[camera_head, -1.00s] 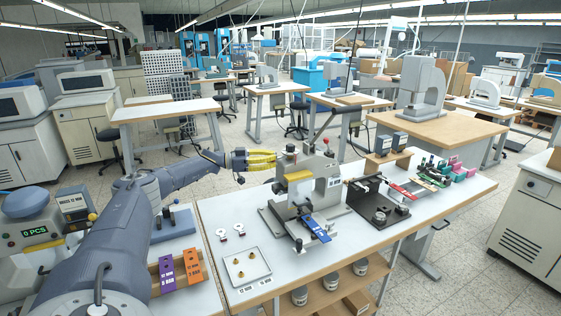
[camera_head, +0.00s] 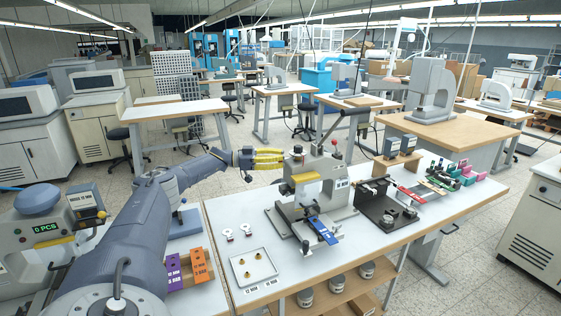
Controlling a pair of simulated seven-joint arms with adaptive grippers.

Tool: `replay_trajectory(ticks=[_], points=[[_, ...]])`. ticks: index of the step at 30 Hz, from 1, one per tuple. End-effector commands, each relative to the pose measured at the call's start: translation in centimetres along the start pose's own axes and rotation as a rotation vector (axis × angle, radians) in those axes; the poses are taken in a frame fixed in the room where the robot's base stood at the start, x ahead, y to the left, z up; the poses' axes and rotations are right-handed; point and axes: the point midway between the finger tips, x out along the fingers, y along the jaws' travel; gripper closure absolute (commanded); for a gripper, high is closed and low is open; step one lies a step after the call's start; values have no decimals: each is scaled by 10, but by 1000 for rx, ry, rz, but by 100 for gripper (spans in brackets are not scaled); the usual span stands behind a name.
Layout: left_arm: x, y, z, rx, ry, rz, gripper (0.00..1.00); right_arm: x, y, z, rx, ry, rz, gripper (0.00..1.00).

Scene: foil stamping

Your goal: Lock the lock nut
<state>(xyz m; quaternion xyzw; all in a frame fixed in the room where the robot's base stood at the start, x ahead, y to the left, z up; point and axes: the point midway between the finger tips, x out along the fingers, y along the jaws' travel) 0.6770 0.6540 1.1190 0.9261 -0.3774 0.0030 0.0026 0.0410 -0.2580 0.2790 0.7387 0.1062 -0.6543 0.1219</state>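The grey hand press (camera_head: 334,180) stands on the white bench, with a dark lever rising at its upper right and a yellow block on its front. A small round top fitting (camera_head: 297,150) sits on its upper left; I cannot tell whether it is the lock nut, which is too small to make out. My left gripper (camera_head: 284,157) has yellow fingers pointing right, level with the press top and close to that fitting. I cannot tell whether they touch it, or how far apart the fingers are. My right gripper is out of view.
A blue piece (camera_head: 322,231) lies at the press front. A white tray (camera_head: 253,268) with small brass parts lies front left, near two small tagged pieces. A black fixture (camera_head: 388,207) and coloured parts stand to the right. Purple (camera_head: 174,271) and orange (camera_head: 200,266) blocks stand left.

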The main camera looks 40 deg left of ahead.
Motion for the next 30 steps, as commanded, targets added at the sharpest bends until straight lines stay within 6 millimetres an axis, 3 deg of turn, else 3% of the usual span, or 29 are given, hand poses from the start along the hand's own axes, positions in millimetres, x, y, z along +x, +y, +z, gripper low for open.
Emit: replay_trajectory(ticks=[5, 16, 30], points=[[0, 0, 0, 2, -1, 0, 59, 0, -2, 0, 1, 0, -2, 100], [-6, 0, 2, 1, -7, 1, 59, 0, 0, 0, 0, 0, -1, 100], [-81, 0, 2, 0, -6, -1, 59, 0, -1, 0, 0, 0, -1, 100]])
